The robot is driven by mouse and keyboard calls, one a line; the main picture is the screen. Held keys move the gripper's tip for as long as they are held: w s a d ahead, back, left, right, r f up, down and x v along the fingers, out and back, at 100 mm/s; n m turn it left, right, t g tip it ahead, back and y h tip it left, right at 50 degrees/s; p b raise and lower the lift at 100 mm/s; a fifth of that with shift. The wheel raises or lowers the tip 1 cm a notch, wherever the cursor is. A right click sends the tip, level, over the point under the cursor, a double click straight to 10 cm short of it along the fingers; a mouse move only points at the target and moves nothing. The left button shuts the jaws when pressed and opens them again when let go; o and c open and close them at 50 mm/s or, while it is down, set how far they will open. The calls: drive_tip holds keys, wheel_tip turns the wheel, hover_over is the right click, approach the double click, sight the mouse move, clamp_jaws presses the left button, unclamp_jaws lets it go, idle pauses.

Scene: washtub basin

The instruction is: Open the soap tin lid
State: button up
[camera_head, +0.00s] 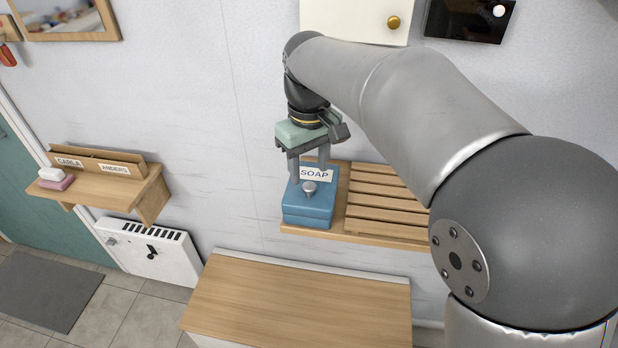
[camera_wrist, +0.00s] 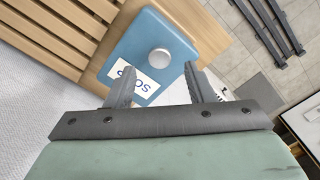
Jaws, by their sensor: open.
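The soap tin (camera_head: 308,211) is a blue box with a white label reading SOAP and a round silver knob (camera_head: 309,187) on its lid. It stands on the left end of a wooden wall shelf, and its lid looks shut. My gripper (camera_head: 308,180) is open and points down over the tin, with its fingers close to the lid near the knob. In the wrist view the blue lid (camera_wrist: 155,40) and its knob (camera_wrist: 159,59) lie beyond the open fingers (camera_wrist: 155,85). The knob is not gripped. Contact between fingers and tin cannot be told.
The slatted part of the shelf (camera_head: 388,200) to the right of the tin is empty. A wooden-topped cabinet (camera_head: 300,300) stands below. A small shelf (camera_head: 110,190) with name labels and soap bars is on the left. A white cabinet (camera_head: 350,20) hangs above my arm.

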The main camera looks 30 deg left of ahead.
sight(309, 185)
drive_tip(key=shift+f, duration=1.95)
